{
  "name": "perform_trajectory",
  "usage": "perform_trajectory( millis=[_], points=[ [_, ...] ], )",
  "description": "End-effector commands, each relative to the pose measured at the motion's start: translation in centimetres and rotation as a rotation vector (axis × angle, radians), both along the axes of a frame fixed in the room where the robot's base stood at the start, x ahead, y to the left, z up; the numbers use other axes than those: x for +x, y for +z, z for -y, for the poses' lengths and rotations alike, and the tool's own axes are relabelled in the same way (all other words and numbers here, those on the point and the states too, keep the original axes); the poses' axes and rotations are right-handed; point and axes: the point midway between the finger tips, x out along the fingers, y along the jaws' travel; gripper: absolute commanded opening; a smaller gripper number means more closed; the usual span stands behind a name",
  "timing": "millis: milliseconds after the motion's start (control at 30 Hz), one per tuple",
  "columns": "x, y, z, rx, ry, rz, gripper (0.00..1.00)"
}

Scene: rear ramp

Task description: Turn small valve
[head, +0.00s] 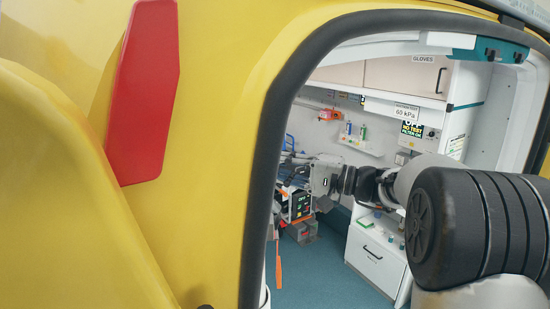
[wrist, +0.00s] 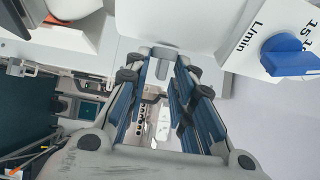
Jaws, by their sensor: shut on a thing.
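In the wrist view my gripper (wrist: 163,68) reaches up from the bottom, its two blue-and-grey fingers on either side of a small pale grey piece, seemingly the small valve (wrist: 161,58), on a white body. The fingers are shut on it, and the fingertips partly hide it. In the head view my arm extends through the doorway, with the gripper (head: 287,160) at its far left end. I cannot make out the valve there.
A blue knob (wrist: 290,54) on a white dial plate marked L/min is close on the right. The yellow vehicle body (head: 225,60) and the black door seal (head: 262,150) frame the opening. Inside, a white drawer unit (head: 375,257) stands right, with teal floor (head: 325,262) clear beside it.

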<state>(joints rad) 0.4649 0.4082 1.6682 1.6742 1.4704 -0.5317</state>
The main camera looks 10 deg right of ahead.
Motion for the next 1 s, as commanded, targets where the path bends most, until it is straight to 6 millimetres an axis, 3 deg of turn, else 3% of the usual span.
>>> perform_trajectory(
  millis=[33, 500, 1000],
  points=[
    [-0.03, 0.79, 0.00, -0.028, 0.001, -0.037, 0.00],
    [0.14, 1.55, -0.14, -0.248, 0.003, -0.382, 0.00],
    [0.27, 1.27, -0.21, -0.354, 0.002, -0.549, 0.00]
  ],
)
